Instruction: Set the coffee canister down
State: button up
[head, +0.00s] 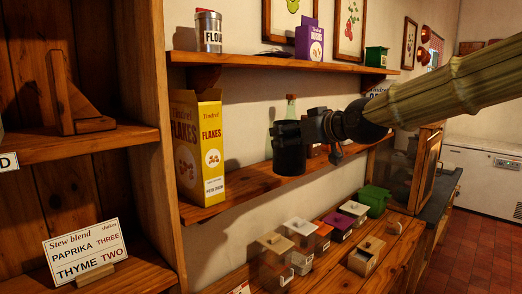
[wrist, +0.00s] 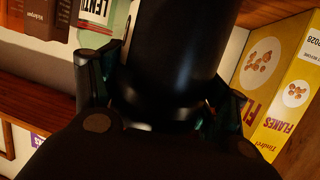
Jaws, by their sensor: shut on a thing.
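The coffee canister (head: 290,159) is a dark, almost black cylinder with no readable label in the head view. My gripper (head: 292,133) is shut on it, level with its upper part, over the middle shelf (head: 245,184). In the wrist view the canister (wrist: 180,50) fills the centre between the two fingers of my gripper (wrist: 170,100). It looks upright in the head view, its base close to the shelf's front edge. I cannot tell whether the base touches the board.
A yellow flakes box (head: 212,150) stands left on this shelf. A green-tinted bottle (head: 291,108) labelled LENTI and brown boxes (wrist: 42,18) are close by. The upper shelf (head: 270,64) runs above. Lidded boxes (head: 300,240) line the counter below. Bare board shows between flakes box and canister.

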jog(key=p+x, duration=0.9)
jog(key=x, duration=0.5)
jog(key=shift+w+f, duration=0.15)
jog(key=shift+f, duration=0.05)
jog(key=shift+a, duration=0.15)
jog(key=shift+w+f, duration=0.1)
jog(key=shift+f, duration=0.1)
jog(key=o, duration=1.6)
